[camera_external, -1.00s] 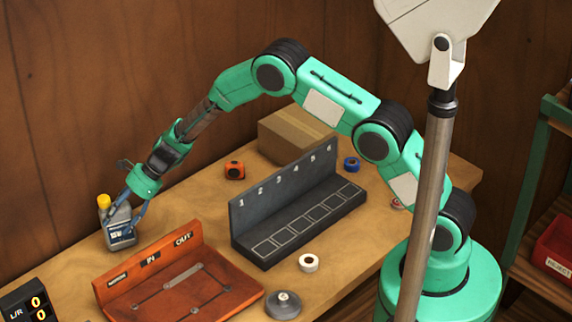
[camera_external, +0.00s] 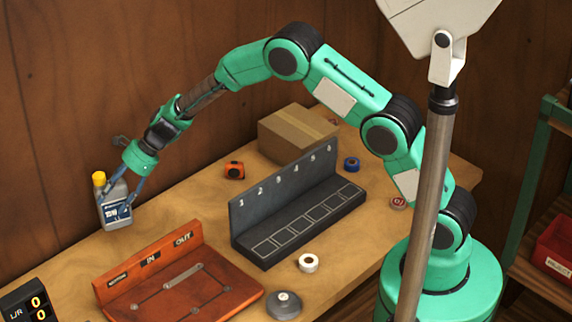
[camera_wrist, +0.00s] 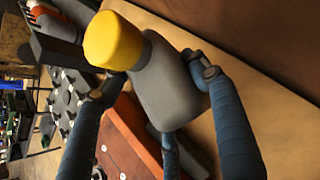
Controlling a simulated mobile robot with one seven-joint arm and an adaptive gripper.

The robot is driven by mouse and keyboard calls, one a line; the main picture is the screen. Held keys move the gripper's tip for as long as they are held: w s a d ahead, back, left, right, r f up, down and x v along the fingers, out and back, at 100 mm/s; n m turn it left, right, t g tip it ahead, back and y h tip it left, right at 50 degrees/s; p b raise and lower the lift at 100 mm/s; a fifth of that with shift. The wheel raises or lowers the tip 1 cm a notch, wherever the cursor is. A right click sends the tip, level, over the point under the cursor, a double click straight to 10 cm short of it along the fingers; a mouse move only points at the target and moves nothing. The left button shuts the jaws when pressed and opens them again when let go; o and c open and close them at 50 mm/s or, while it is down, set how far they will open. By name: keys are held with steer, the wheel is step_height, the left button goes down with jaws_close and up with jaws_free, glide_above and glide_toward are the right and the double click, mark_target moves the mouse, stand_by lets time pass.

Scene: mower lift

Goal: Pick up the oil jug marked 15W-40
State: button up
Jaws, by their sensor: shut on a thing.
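The oil jug (camera_external: 115,206) is grey with a yellow cap and a blue label whose print is too small to read for certain. It is near the left end of the workbench, held upright or nearly so. My gripper (camera_external: 121,199) is shut on the jug, with fingers on both sides of its body. In the wrist view the yellow cap and grey shoulders of the jug (camera_wrist: 168,92) fill the middle, between the blue fingers of my gripper (camera_wrist: 155,85). Whether the jug's base clears the bench is hard to tell.
An orange-brown IN/OUT tray (camera_external: 230,303) lies in front of the jug. A dark numbered rack (camera_external: 262,247) stands mid-bench, with a cardboard box (camera_external: 290,137) behind it. An orange tape measure (camera_external: 234,170), white tape roll (camera_external: 308,263) and grey round weight (camera_external: 283,305) lie around. A counter display (camera_external: 25,302) is front left.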

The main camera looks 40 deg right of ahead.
steer(key=shift+r, duration=0.8)
